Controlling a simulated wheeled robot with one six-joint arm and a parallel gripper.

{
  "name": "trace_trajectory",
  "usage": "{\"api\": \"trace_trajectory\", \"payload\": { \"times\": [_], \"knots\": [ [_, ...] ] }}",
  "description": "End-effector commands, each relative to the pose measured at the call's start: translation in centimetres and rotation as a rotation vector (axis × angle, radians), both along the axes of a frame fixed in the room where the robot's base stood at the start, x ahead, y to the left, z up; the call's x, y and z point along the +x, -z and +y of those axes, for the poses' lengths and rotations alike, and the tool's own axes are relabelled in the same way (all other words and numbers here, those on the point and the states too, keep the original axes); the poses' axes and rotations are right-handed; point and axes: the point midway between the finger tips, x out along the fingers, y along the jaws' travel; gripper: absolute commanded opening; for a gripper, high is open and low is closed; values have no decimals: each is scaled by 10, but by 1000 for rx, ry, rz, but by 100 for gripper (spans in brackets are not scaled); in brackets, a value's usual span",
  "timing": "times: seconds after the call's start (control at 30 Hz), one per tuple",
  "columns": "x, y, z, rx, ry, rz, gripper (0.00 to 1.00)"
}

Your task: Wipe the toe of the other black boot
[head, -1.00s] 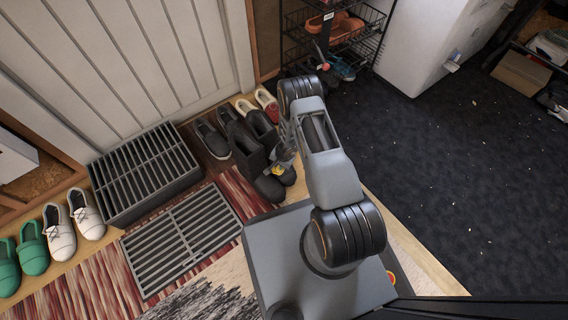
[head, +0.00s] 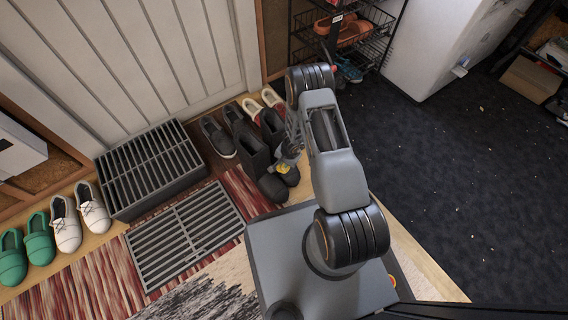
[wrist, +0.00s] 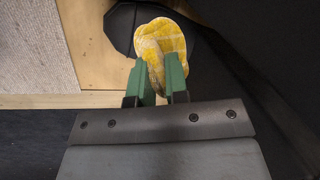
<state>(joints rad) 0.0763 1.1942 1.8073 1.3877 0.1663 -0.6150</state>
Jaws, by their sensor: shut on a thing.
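A pair of black boots stands side by side on the floor. The left boot (head: 254,158) shows its shaft and toe, and the right boot (head: 273,127) is partly hidden by my arm. My gripper (wrist: 160,66), with green fingers, is shut on a yellow cloth (wrist: 163,40). In the wrist view the cloth overlaps a dark rounded toe (wrist: 121,26). I cannot tell whether it presses on the toe.
Dark shoes (head: 216,136) and red-and-white shoes (head: 252,108) stand behind the boots. A slatted dark box (head: 150,170), white shoes (head: 93,209) and green shoes (head: 39,240) are to the left. A wire rack (head: 350,55) stands behind. Dark carpet (head: 450,180) at right is mostly clear.

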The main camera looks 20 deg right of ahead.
Motion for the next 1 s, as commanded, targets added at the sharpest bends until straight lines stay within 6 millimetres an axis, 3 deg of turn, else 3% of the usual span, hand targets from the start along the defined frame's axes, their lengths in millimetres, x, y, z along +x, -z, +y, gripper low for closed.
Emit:
{"api": "trace_trajectory", "payload": {
  "times": [0.63,1.0],
  "knots": [
    [-2,-13,0,-1,-1,-1,0],
    [-8,-38,-1,-1,-2,-2,0]
  ]
}}
